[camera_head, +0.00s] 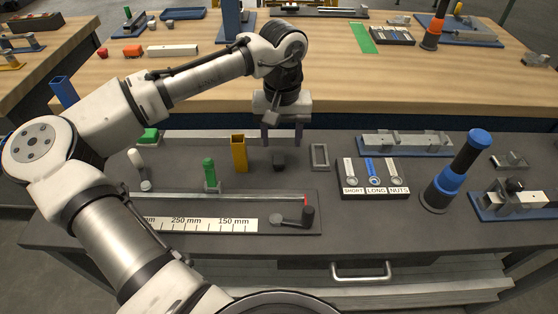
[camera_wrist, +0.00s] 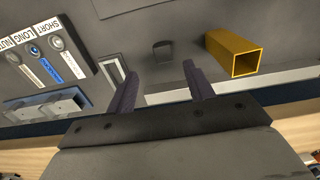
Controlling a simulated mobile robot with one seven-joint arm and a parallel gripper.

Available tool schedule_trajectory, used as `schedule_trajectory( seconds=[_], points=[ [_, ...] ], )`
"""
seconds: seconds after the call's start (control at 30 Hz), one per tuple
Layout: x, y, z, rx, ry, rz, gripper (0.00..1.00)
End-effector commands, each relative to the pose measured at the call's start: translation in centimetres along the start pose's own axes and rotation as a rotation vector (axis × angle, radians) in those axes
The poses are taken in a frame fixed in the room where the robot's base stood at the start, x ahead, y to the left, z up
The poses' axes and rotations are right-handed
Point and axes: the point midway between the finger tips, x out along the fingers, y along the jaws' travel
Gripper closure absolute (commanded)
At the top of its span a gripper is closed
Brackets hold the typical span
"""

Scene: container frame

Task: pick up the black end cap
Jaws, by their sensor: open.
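The black end cap (camera_head: 278,161) is a small dark block on the grey bench top, right of the yellow square tube (camera_head: 239,154). In the wrist view the end cap (camera_wrist: 162,49) lies just beyond the fingertips, roughly centred between them, with the yellow tube (camera_wrist: 232,54) to its right. My gripper (camera_head: 282,140) points down with its two fingers apart and empty, above and slightly behind the end cap. In the wrist view my gripper (camera_wrist: 159,71) shows a clear gap between the fingers. The end cap is not touched.
A grey rectangular frame (camera_head: 320,156) lies right of the cap, then a labelled tray (camera_head: 375,193). A green part (camera_head: 209,172) stands left of the yellow tube. A ruler fixture (camera_head: 200,224) lies in front.

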Motion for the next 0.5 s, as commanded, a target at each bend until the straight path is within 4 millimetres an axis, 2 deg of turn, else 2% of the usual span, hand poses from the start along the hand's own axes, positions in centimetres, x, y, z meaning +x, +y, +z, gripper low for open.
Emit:
schedule_trajectory(
  seconds=[0.27,0.5],
  points=[
    [2.0,-0.2,0.0,0.001,0.000,0.000,0.47],
    [5.4,-0.6,0.0,0.003,0.001,-0.001,0.47]
  ],
)
